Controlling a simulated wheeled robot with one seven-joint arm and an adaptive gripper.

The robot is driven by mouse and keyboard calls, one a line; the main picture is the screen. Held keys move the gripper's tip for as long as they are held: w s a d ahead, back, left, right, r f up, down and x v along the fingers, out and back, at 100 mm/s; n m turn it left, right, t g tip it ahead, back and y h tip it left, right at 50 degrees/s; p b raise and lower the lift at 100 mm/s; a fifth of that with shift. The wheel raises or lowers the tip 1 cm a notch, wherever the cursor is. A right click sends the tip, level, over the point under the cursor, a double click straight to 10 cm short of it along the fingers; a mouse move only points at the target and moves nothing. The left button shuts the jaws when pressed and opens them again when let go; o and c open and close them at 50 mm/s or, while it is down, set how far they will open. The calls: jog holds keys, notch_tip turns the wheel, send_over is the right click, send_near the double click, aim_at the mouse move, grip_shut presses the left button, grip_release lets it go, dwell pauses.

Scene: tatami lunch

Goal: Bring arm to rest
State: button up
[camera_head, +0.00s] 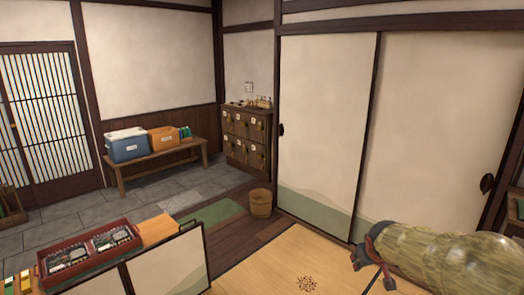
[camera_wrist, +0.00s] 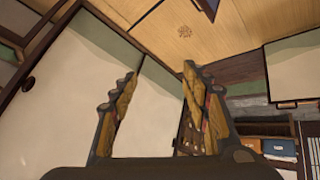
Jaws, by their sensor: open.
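My arm (camera_head: 430,255), in a straw-coloured cover, reaches in from the lower right in the head view. My gripper (camera_head: 373,265) is at its end, low in front of the sliding doors and above the tatami. In the wrist view my gripper (camera_wrist: 160,74) has its two fingers spread wide apart. Nothing is between them, so it is open and empty. No object touches it in either view.
Sliding doors (camera_head: 318,120) stand behind my arm. A red tray (camera_head: 45,272) with dark boxes is at lower left, beside a low screen (camera_head: 172,268). A wooden bucket (camera_head: 261,204), a bench (camera_head: 165,164) with blue and orange boxes, and a cabinet (camera_head: 235,160) stand farther back. The tatami (camera_head: 265,255) is mostly clear.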

jog(key=s+a+r+y, duration=0.1)
jog(key=s+a, duration=0.3)
jog(key=s, duration=0.6)
jog(key=s+a+r+g, duration=0.1)
jog(key=s+a, duration=0.3)
jog(key=s, duration=0.7)
jog(key=s+a+r+m+y, duration=0.1)
jog(key=s+a+r, duration=0.2)
jog(key=s, duration=0.8)
jog(key=shift+a+g+y+p, duration=0.3)
jog(key=shift+a+p, duration=0.05)
jog(key=shift+a, duration=0.5)
